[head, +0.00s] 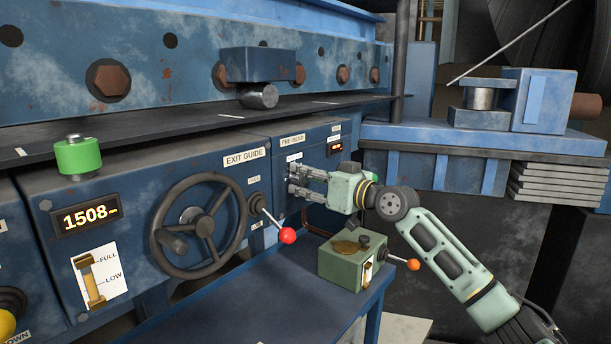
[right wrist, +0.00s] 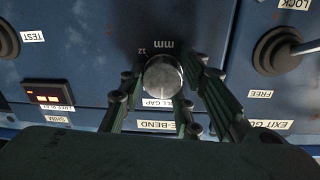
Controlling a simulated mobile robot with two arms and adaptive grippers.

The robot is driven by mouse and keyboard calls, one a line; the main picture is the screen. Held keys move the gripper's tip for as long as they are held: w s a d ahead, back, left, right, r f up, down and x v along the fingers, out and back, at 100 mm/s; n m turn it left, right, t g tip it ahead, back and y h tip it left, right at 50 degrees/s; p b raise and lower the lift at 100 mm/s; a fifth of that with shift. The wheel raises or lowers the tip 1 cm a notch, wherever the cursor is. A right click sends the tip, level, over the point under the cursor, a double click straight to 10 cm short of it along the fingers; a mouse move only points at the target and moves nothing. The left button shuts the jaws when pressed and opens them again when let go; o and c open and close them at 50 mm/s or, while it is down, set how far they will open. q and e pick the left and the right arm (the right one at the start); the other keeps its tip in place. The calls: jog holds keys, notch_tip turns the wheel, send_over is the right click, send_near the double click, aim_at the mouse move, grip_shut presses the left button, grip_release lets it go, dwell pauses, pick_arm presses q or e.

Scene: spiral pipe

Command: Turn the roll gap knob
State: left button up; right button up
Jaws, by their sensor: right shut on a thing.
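The roll gap knob (right wrist: 163,77) is a round silver-grey knob on the blue panel, with an "mm" scale and a ROLL GAP label beside it in the right wrist view. My right gripper (head: 297,183) reaches the panel from the right, below the PRE-BEND label. Its fingers lie on both sides of the knob, shut on it. In the head view the fingers hide the knob. My left gripper is not in view.
A lever with a red ball (head: 287,236) and a handwheel (head: 199,227) are left of my right gripper. Below it, a green box (head: 340,262) with an orange-tipped lever (head: 413,264) stands on the blue table (head: 262,307). A dark ledge (head: 215,120) runs above.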

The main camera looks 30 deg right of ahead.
jog(key=m+p, duration=0.3)
jog(key=m, duration=0.3)
jog(key=m+p, duration=0.1)
jog(key=m, duration=0.1)
jog(key=shift+f+m+g+p, duration=0.3)
jog(key=shift+m+g+p, duration=0.05)
jog(key=shift+m+g, duration=0.05)
jog(key=shift+f+m, duration=0.25)
jog(key=shift+m, duration=0.05)
jog(key=o, duration=0.8)
jog(key=shift+o, duration=1.3)
jog(key=shift+d, duration=0.1)
jog(key=shift+r, duration=0.25)
